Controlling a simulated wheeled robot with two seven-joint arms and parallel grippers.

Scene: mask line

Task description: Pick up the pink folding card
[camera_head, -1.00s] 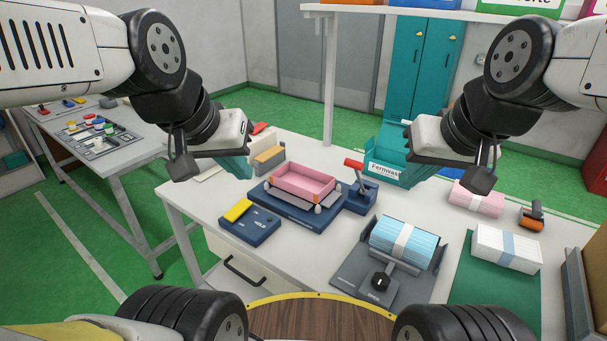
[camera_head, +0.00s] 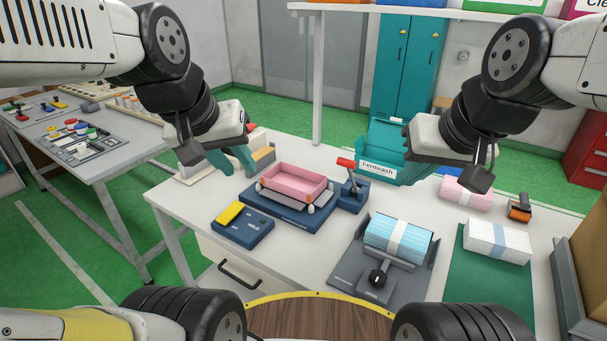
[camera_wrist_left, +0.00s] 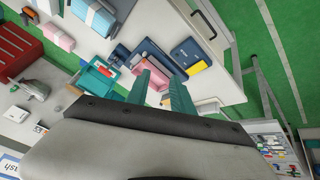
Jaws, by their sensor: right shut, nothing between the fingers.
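The pink card (camera_head: 297,182) shows as an open, tray-shaped box on a dark blue fixture (camera_head: 285,217) mid-table. It also shows, partly hidden, in the left wrist view (camera_wrist_left: 154,97), behind my fingers. A pink banded bundle (camera_head: 466,194) lies farther right; I cannot tell whether it is cards. My left gripper (camera_head: 232,160) is open and empty, above the table to the left of the pink box. Its teal fingers stand apart in the left wrist view (camera_wrist_left: 162,76). My right gripper (camera_head: 408,168) is shut and empty; its fingers blend with a teal bin behind them.
The teal bin (camera_head: 378,170) labelled Fernwash stands behind the fixture. A red-handled lever (camera_head: 353,190) stands at its right. A blue control box (camera_head: 242,226) is front left. A blue bundle (camera_head: 398,235) sits in a grey holder, front right. A white bundle (camera_head: 497,241) lies on a green mat.

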